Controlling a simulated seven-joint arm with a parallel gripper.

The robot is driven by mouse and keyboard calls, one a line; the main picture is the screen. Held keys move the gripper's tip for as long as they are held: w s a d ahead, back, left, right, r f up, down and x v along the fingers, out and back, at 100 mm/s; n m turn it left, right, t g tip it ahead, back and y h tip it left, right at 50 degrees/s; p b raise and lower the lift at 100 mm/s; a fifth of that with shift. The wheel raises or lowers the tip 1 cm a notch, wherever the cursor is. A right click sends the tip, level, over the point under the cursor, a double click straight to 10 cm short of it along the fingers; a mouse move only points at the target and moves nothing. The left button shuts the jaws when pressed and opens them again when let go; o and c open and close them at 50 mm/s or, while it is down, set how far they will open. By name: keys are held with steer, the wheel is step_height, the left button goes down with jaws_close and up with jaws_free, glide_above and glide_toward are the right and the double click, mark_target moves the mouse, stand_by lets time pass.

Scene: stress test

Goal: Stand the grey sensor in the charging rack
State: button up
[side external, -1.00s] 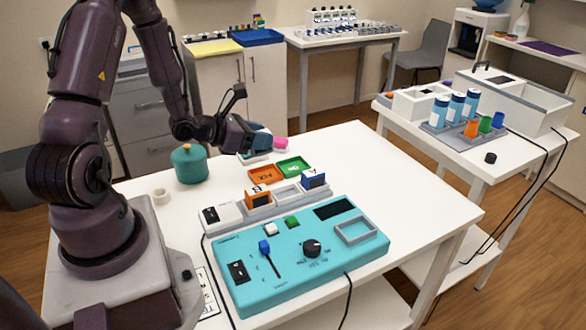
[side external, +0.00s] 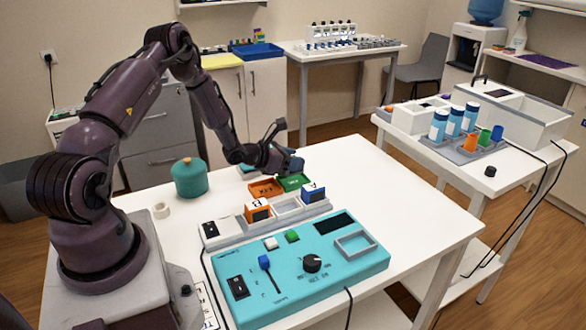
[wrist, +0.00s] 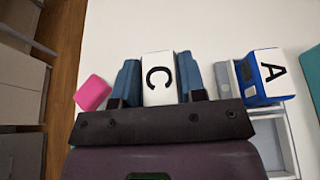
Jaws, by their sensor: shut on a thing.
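My gripper (wrist: 157,82) is shut on a block with a white face marked C (wrist: 158,77), seen between its blue fingers; its body colour is mostly hidden, so I cannot confirm it is grey. In the side view my gripper (side external: 291,163) hovers over the far side of the table, just behind the green tray, and the block is not clear there. The charging rack (side external: 232,227) holds an orange block marked B (side external: 258,211) and a blue block marked A (side external: 313,193). The slot between them (side external: 287,205) is empty. Block A also shows in the wrist view (wrist: 268,77), right of my gripper.
A green tray (side external: 293,182) and an orange tray (side external: 265,189) lie behind the rack. A turquoise control box (side external: 300,265) stands in front of it. A teal pot (side external: 189,178) stands at left beside a pale ring (side external: 161,210). A pink object (wrist: 93,92) lies left of my gripper.

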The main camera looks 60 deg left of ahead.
steer(key=shift+w+f, duration=0.1)
steer(key=shift+f, duration=1.35)
steer(key=shift+f, duration=0.15)
steer(key=o, duration=1)
